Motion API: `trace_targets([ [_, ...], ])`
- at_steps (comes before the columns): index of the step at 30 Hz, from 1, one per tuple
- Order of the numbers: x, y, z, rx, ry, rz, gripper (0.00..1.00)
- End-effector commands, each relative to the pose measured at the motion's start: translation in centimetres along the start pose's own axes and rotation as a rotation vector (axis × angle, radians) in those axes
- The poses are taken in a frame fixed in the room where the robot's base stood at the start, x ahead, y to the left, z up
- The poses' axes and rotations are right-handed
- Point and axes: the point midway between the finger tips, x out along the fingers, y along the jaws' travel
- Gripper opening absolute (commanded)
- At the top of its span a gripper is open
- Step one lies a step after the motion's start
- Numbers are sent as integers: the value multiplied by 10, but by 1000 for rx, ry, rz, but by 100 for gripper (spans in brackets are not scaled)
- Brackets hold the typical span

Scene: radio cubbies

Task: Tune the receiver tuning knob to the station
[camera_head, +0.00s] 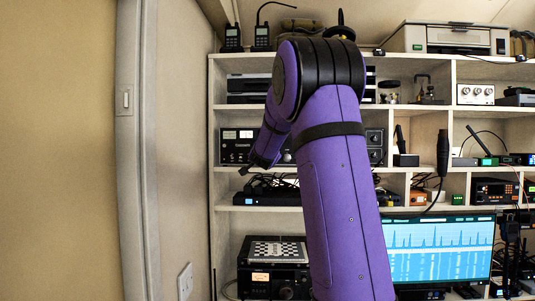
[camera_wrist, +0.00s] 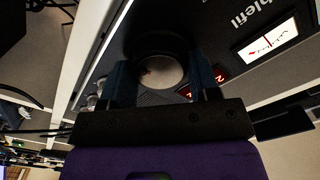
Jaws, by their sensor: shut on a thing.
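The receiver's black front panel (camera_wrist: 225,45) fills much of the wrist view, tilted in the picture. It carries white lettering, a lit white meter (camera_wrist: 268,42) and a red number display, partly hidden by a finger. The tuning knob (camera_wrist: 162,72) is round, with a dark rim and a pale face. My gripper (camera_wrist: 163,82) is shut on the knob, one finger on each side of it. The knob's pointer and the tuned station cannot be read. In the head view, my purple arm reaches to the left part of the shelves, and the knob cannot be made out.
White cubby shelves (camera_head: 230,188) hold several radios and small gear. A lower radio (camera_head: 268,279) has a checkered board (camera_head: 277,250) on top. A monitor (camera_head: 442,248) shows a blue spectrum at right. A wall (camera_head: 182,150) stands close on the left.

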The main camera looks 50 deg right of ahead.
Motion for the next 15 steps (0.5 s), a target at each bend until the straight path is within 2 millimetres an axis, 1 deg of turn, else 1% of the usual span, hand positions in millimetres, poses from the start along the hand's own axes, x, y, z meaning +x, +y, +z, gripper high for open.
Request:
trace_targets([
  [6, 0, -1, 2, -150, -2, -1, 32],
  [15, 0, -1, 2, -266, -2, 0, 32],
])
